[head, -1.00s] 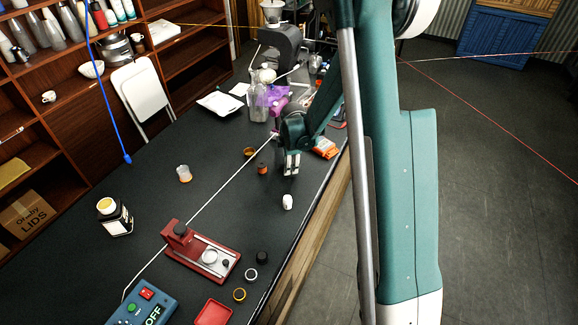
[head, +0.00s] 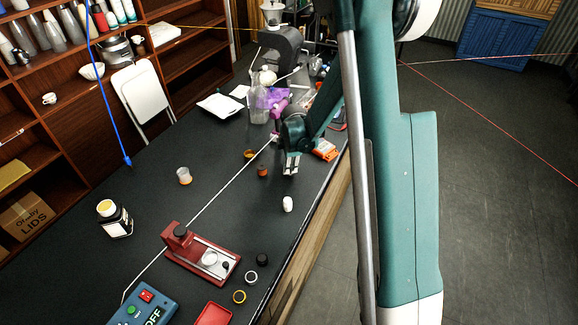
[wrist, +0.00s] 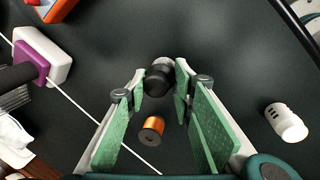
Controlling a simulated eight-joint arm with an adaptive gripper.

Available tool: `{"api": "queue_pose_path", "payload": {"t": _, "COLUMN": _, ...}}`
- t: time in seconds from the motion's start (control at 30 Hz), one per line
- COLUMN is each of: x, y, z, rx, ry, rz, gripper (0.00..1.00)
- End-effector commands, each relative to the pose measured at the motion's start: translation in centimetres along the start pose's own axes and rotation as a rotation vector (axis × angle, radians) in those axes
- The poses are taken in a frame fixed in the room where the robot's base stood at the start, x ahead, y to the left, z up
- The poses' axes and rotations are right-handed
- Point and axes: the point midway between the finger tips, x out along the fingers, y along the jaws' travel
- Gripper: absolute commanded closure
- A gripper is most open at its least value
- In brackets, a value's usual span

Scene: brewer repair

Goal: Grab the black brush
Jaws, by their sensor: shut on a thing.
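The black brush (wrist: 158,78) shows in the wrist view as a short, dark, rounded piece seen nearly end-on. It lies between the tips of my gripper (wrist: 160,82), whose green-lined fingers are shut on it. Most of its length is hidden, so I cannot tell its tilt. In the head view my gripper (head: 291,166) points down over the dark bench, beyond the white shaker; the brush cannot be made out between the fingers there.
A copper-coloured spool (wrist: 151,130) stands close beside the fingers. The white shaker (wrist: 286,122) is at right in the wrist view. A purple-collared black handle (wrist: 28,68) is at left. A white cord (head: 218,187) crosses the bench (head: 225,215). The red stand (head: 200,255) is nearer.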

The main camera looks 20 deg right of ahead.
Motion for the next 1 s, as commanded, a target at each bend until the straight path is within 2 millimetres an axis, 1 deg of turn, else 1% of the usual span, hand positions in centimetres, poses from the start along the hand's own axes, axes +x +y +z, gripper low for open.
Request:
{"api": "queue_pose_path", "payload": {"t": 0.17, "x": -0.6, "y": 0.1, "z": 0.0, "rx": 0.0, "ry": 0.0, "rz": 0.0, "gripper": 0.87}}
{"api": "queue_pose_path", "payload": {"t": 0.37, "x": -2.1, "y": 0.5, "z": 0.0, "rx": 0.0, "ry": 0.0, "rz": 0.0, "gripper": 0.87}}
{"api": "queue_pose_path", "payload": {"t": 0.8, "x": -7.3, "y": 1.6, "z": 0.0, "rx": 0.0, "ry": 0.0, "rz": 0.0, "gripper": 0.87}}
{"api": "queue_pose_path", "payload": {"t": 1.0, "x": -9.0, "y": 2.1, "z": 0.0, "rx": 0.0, "ry": 0.0, "rz": 0.0, "gripper": 0.87}}
